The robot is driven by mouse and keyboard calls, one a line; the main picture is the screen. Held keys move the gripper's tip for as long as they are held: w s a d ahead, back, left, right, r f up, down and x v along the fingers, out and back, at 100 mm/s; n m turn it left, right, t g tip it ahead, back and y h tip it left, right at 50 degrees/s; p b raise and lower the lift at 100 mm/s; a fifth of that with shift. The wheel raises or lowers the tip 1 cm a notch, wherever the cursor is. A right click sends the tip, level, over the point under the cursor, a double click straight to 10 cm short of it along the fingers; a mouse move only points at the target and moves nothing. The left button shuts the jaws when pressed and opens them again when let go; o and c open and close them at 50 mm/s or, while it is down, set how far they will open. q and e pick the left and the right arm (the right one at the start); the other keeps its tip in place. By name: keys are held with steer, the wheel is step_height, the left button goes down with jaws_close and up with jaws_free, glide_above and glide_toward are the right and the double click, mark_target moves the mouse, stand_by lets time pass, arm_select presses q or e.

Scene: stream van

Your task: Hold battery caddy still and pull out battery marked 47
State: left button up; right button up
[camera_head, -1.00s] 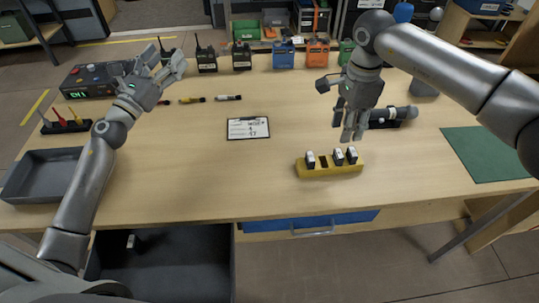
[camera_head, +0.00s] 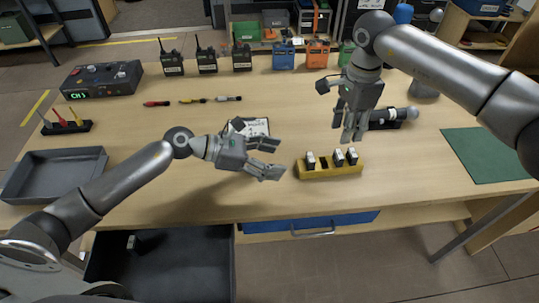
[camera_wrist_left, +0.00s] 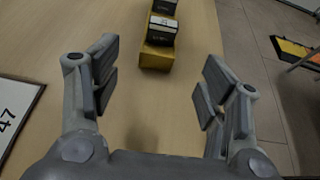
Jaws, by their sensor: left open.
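The yellow battery caddy (camera_head: 330,173) sits on the table, with batteries (camera_head: 310,158), (camera_head: 338,157) and (camera_head: 352,155) upright in it and a dark empty slot after the leftmost. Their numbers are too small to read. The caddy's near end (camera_wrist_left: 155,58) also shows in the left wrist view, ahead between my fingers, with a black-and-white battery (camera_wrist_left: 162,30) in it. My left gripper (camera_head: 275,158) is open and empty, just left of the caddy and apart from it. My right gripper (camera_head: 350,127) hangs above and behind the caddy's right part; its finger gap is unclear.
A clipboard (camera_head: 260,125) lies behind my left gripper; "47" is readable on it in the left wrist view (camera_wrist_left: 12,110). A grey tray (camera_head: 52,176) is at left, a green mat (camera_head: 488,155) at right. Radios (camera_head: 207,60) and markers stand or lie behind. The table before the caddy is clear.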

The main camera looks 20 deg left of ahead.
mark_target(340, 154)
arm_select(q)
steer(key=x, duration=1)
steer(key=shift+w+d, duration=0.1)
steer(key=shift+w, duration=0.05)
steer(key=c, duration=1.1)
arm_select(e)
steer(key=o, duration=0.5)
steer(key=shift+r, duration=0.1)
steer(key=shift+m, duration=0.6)
step_height(340, 154, down, 11)
steer(key=shift+r, duration=0.15)
steer(key=c, duration=1.2)
